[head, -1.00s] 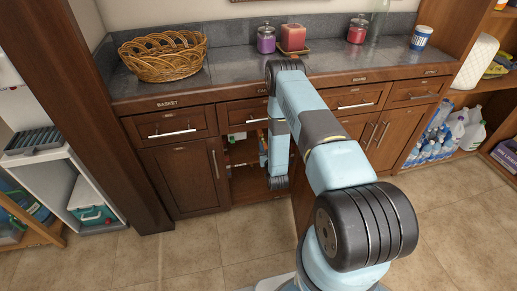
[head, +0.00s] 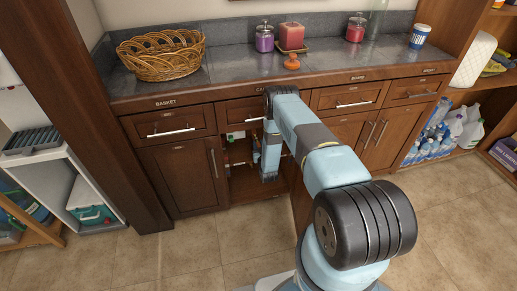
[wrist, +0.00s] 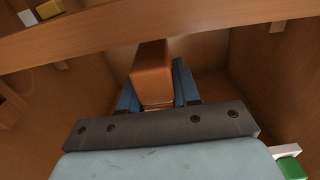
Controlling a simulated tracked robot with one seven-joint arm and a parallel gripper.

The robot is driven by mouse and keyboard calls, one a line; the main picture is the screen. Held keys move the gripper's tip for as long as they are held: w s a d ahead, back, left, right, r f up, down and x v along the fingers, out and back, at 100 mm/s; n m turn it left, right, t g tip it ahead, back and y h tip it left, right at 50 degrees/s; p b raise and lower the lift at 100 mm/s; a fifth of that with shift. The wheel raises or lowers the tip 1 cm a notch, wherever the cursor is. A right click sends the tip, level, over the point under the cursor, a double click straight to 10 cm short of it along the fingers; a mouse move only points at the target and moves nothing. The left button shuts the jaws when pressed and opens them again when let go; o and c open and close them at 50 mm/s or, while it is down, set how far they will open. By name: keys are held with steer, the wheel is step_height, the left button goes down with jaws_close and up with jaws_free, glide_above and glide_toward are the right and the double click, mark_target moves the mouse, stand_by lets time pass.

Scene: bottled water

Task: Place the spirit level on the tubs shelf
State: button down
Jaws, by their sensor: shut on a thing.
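In the wrist view, my gripper (wrist: 155,88) is shut on an orange-brown, block-like thing (wrist: 152,72), seen nearly end-on between the two blue fingers. It appears to be the spirit level, though no vial or marking shows. The gripper is inside a wooden cabinet compartment, below a wooden board (wrist: 110,28). In the head view, my arm reaches down into the open cabinet (head: 245,183) under the counter. My fingers and the held thing are hidden there. I cannot tell which shelf is the tubs shelf.
Small items (head: 236,135) sit on an upper cabinet shelf. In the wrist view, a green and white item (wrist: 289,162) is at lower right. Closed doors (head: 183,178) flank the opening. The counter holds a wicker basket (head: 160,58), candles (head: 291,36) and an orange object (head: 291,62).

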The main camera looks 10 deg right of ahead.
steer(key=shift+f, duration=0.95)
steer(key=c, duration=0.8)
jaws_free()
steer(key=s, duration=1.2)
